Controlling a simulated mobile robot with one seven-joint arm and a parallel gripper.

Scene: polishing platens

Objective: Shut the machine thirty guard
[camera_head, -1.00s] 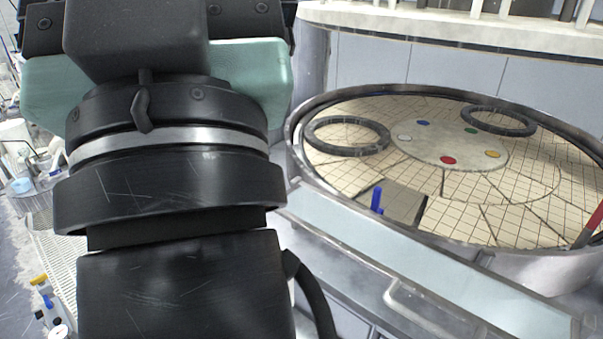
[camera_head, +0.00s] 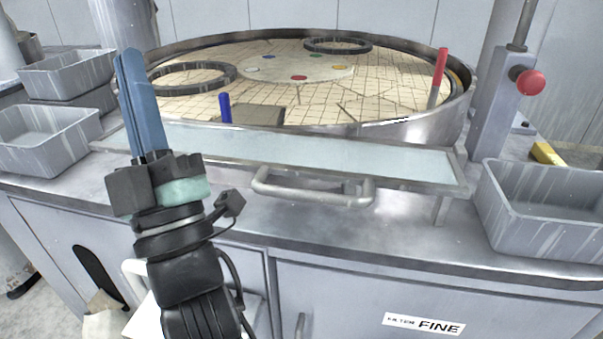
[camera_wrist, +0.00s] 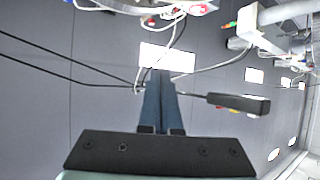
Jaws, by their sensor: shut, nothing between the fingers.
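The guard (camera_head: 330,152) is a long, pale, see-through panel in a metal frame. It lies low and nearly flat along the front of the round polishing platen (camera_head: 385,95), which stands uncovered. A bent metal bar handle (camera_head: 312,190) is on its front edge. No number thirty is readable. My gripper (camera_head: 128,54) points upward at the panel's left end, with blue fingers shut and empty. It is left of the handle and apart from it. In the wrist view the shut fingers (camera_wrist: 160,75) point toward the ceiling. Part of the panel's left end is hidden behind the fingers.
Grey bins (camera_head: 66,74) stand at the left, and another grey bin (camera_head: 545,205) at the right of the counter. A post with a red knob (camera_head: 530,82) rises at the right. A blue peg (camera_head: 225,107) and a red-topped peg (camera_head: 439,75) stand by the platen.

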